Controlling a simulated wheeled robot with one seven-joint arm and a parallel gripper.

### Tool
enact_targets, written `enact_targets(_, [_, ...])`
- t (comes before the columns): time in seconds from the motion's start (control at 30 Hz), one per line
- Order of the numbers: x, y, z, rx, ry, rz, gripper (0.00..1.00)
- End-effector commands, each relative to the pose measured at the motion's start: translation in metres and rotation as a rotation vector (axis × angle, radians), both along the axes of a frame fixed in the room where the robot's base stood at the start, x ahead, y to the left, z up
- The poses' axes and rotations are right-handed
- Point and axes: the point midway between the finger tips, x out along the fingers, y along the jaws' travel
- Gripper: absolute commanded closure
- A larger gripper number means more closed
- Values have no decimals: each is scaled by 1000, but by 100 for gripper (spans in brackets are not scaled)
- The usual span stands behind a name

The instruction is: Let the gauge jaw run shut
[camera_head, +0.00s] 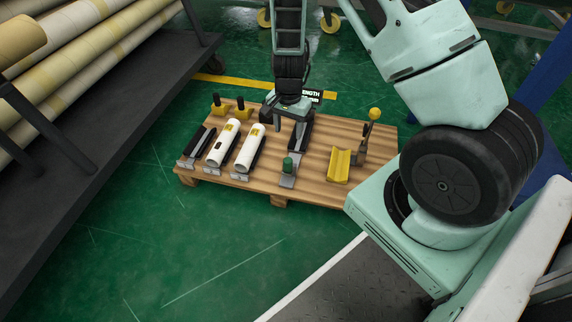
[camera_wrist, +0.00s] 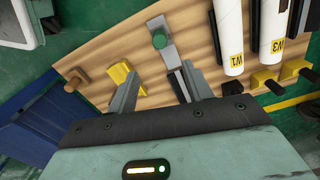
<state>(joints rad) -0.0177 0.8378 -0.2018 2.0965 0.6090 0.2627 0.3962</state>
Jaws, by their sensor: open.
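The length gauge lies on the wooden board, with a grey plate (camera_head: 287,181), a green knob (camera_head: 288,164) and a dark rail (camera_head: 302,140) running back under my gripper. In the wrist view the green knob (camera_wrist: 159,41) sits on the grey plate (camera_wrist: 168,53), beyond my fingertips. My gripper (camera_head: 289,121) hangs over the rear part of the gauge. In the wrist view my gripper (camera_wrist: 161,70) has its two fingers well apart and nothing held between them. The rail between the fingers is partly hidden by my gripper body, and I cannot tell whether a finger touches it.
White wrapped rolls (camera_head: 222,143) lie in holders to the left of the gauge. A yellow block (camera_head: 339,166) and a yellow-ball lever (camera_head: 374,115) stand to its right. A dark rack (camera_head: 110,110) with long rolls stands at far left. Green floor in front is clear.

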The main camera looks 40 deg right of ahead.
Motion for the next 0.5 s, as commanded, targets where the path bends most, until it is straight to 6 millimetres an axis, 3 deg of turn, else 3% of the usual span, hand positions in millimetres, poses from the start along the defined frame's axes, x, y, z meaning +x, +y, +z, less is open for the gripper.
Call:
enact_targets(0.03, [-1,0,-17,1,3,-1,50])
enact_targets(0.5, [-1,0,-115,1,2,1,50])
